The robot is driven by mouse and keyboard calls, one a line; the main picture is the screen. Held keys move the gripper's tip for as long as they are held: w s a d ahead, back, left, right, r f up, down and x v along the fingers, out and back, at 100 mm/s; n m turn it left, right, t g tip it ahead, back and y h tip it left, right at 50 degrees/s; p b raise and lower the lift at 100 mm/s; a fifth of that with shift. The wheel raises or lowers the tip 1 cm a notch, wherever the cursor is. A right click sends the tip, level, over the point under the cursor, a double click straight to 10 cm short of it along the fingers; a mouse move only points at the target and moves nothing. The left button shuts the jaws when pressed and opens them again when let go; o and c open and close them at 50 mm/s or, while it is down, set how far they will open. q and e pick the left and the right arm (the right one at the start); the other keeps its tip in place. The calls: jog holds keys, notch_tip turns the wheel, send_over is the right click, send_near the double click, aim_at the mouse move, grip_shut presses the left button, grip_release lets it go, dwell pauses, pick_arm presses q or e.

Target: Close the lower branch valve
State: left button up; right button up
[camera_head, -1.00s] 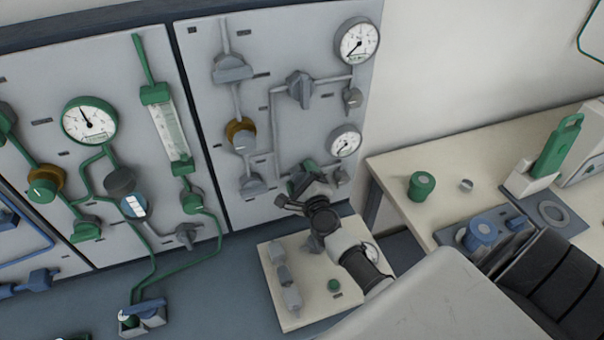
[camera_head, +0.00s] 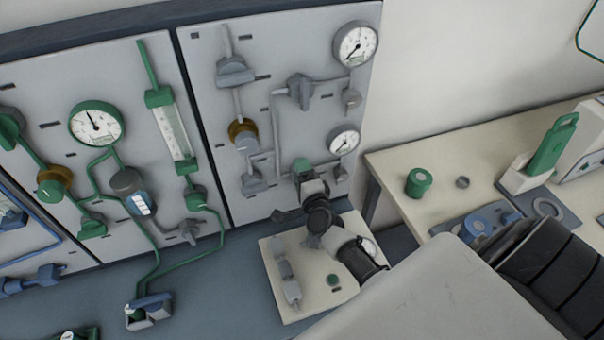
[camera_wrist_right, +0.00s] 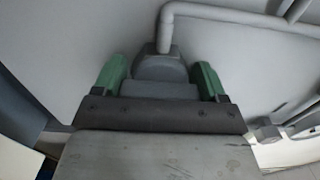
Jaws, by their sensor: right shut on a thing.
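The right-hand grey panel (camera_head: 235,200) carries grey pipes and valves. The lower branch valve, a grey knob (camera_wrist_right: 160,68), sits at the end of a grey pipe in the right wrist view. My right gripper (camera_wrist_right: 158,78) has its two green fingers on either side of this knob and is shut on it. In the head view my right gripper (camera_head: 304,168) reaches the low middle of the panel and covers most of the valve. The exact angle of the knob is hard to tell. My left gripper is not in view.
Another grey valve (camera_head: 301,91) sits higher on the same panel, with an upper gauge (camera_head: 356,44) and a lower gauge (camera_head: 343,141) to its right. A panel with green pipes (camera_head: 120,200) stands left. A cream bench (camera_head: 400,160) holds a green knob (camera_head: 418,182).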

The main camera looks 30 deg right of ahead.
dwell(0.5)
jog(key=o, duration=0.9)
jog(key=b+v, duration=0.1)
jog(key=v, duration=0.9)
jog(key=shift+s+a, duration=0.2)
jog(key=shift+s, duration=0.15)
jog(key=shift+f, duration=0.1)
